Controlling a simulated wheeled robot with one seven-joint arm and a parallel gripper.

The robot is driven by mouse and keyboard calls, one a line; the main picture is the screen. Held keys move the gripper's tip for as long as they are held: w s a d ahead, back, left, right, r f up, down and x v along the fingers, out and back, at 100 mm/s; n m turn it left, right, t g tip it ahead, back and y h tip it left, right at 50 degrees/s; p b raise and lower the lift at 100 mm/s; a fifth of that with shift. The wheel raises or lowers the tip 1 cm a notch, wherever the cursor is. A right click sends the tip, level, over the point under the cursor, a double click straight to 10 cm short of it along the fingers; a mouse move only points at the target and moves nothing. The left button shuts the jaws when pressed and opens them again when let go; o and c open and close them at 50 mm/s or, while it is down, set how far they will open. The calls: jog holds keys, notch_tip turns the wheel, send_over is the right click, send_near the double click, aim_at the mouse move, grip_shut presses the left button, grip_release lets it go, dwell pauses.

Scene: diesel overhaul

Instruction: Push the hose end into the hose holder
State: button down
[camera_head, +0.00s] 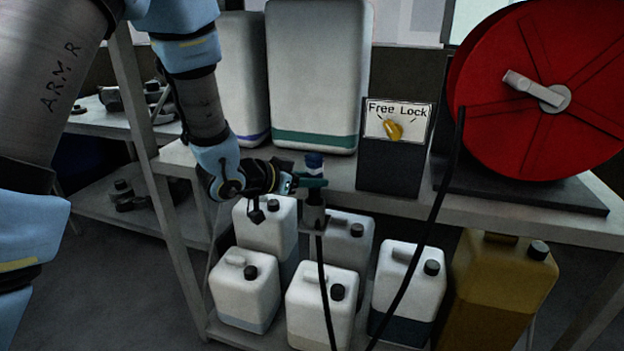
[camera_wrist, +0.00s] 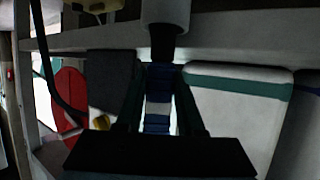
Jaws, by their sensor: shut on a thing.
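The hose end (camera_head: 314,161) is upright, with a blue top and a dark lower part. In the wrist view its blue and white bands (camera_wrist: 158,98) lie between my fingers. My gripper (camera_head: 311,182) comes in from the left and is shut on the hose end; its dark green fingers also show in the wrist view (camera_wrist: 160,100). The grey hose holder (camera_head: 313,217) is at the shelf's front edge, directly below the hose end, and shows at the top of the wrist view (camera_wrist: 166,12). The dark lower part meets the holder's top; how deep it sits I cannot tell.
The black hose (camera_head: 326,290) hangs below the holder and another stretch runs up to the red reel (camera_head: 540,95). A Free Lock box (camera_head: 392,165) with a yellow knob stands right of the holder. Large white canisters (camera_head: 318,75) stand behind; several smaller ones are below.

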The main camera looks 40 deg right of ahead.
aim_at(310, 191)
jog(key=shift+f+b, duration=1.2)
jog(key=shift+f, duration=0.3)
jog(key=shift+c, duration=2.2)
grip_release()
